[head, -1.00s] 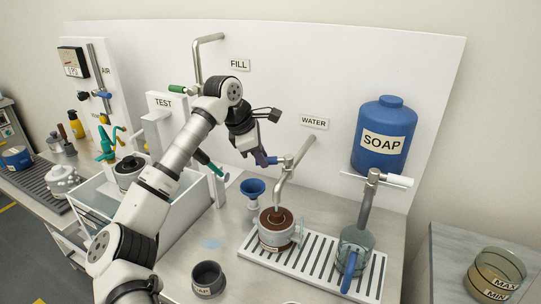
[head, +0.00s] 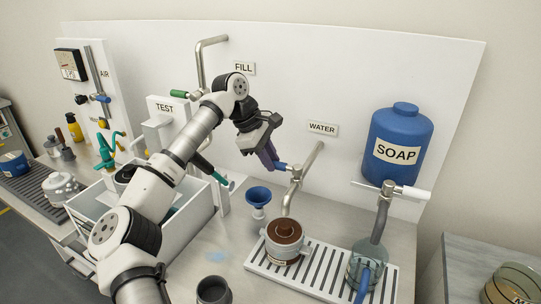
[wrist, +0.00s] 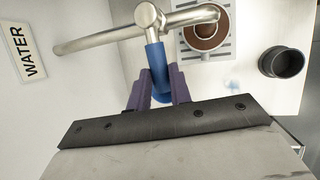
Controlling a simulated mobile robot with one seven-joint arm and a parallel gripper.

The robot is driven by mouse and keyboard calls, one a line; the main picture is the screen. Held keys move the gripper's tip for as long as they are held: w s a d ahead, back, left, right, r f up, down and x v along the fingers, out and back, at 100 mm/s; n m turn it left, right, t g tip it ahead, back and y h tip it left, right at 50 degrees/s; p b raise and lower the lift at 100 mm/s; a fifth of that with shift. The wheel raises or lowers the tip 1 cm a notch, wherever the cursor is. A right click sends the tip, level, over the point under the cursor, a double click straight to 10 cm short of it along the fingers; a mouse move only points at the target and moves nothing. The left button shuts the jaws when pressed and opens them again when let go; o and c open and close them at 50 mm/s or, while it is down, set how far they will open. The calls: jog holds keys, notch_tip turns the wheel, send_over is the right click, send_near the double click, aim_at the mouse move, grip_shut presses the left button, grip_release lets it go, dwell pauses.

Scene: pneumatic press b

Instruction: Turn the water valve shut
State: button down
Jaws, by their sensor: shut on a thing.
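The water valve sits on the metal pipe (head: 308,165) near the WATER sign (head: 322,128). Its blue handle (head: 281,167) points left from the valve body. In the wrist view, the blue handle (wrist: 155,55) stands roughly crosswise to the pipe (wrist: 100,39). My gripper (head: 270,157) is at the handle, with one purple finger on each side of it. The wrist view shows my gripper (wrist: 158,80) shut on the handle. Below the spout stands a pale vessel (head: 279,248) with a brown round inside. I cannot tell whether water flows.
A slatted drain tray (head: 320,272) lies under the vessel. A blue funnel (head: 258,196) stands left of the tap. A dark cup (head: 213,290) is at the front, and it also shows in the wrist view (wrist: 283,62). The blue SOAP tank (head: 399,140) hangs to the right.

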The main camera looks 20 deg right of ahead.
jog(key=shift+w+d+r+m, duration=0.1)
jog(key=shift+w+d+m, duration=0.1)
jog(key=shift+m, duration=0.2)
jog(key=c, duration=1.3)
grip_release()
jog(key=b+v, duration=0.1)
jog(key=v, duration=1.2)
jog(key=shift+w+a+r, duration=0.15)
jog(key=shift+w+r, duration=0.05)
jog(key=shift+r, duration=0.1)
